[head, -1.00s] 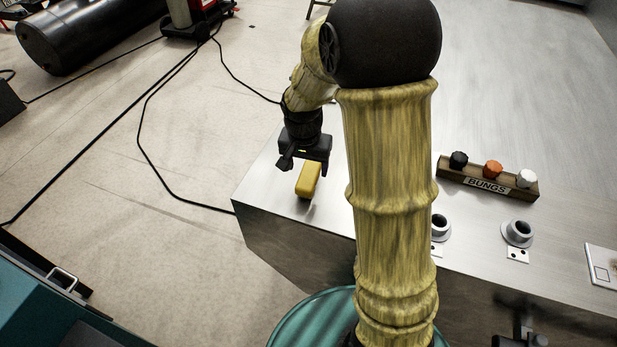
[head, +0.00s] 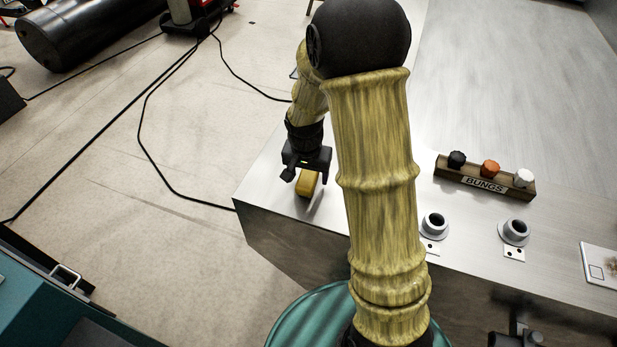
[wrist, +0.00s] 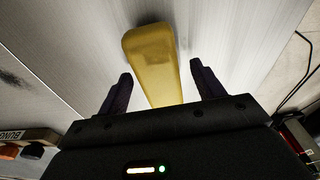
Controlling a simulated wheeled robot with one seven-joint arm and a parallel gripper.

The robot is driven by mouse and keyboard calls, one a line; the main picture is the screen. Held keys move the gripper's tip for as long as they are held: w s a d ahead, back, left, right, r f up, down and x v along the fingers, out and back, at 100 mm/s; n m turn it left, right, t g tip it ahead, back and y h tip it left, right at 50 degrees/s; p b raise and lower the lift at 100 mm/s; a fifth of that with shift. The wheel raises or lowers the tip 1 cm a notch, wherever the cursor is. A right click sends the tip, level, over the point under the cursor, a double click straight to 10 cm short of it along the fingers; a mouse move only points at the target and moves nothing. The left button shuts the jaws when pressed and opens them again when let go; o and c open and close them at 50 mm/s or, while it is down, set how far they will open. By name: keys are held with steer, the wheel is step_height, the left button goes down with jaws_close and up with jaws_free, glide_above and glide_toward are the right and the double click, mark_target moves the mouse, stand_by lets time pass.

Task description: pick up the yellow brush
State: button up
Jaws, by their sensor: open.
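The yellow brush (head: 308,183) lies on the metal bench top near its left corner. In the wrist view the brush (wrist: 152,62) runs between the two dark fingers, its wide end beyond the fingertips. My gripper (head: 304,180) is open and right over the brush in the head view. The wrist view shows a gap between the brush and each finger of my gripper (wrist: 161,82). My gripper body hides the near end of the brush, and I cannot tell how high the fingers are above the bench.
A BUNGS rack (head: 450,176) with black, orange and white bungs stands on the bench to the right. Two grey sockets (head: 434,225) and a white card (head: 601,268) are nearer the bench front. The bench's left edge is close to the brush. Cables (head: 140,140) cross the floor.

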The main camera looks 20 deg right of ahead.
steer(key=shift+f, duration=0.25)
stand_by(0.4)
steer(key=c, duration=1.1)
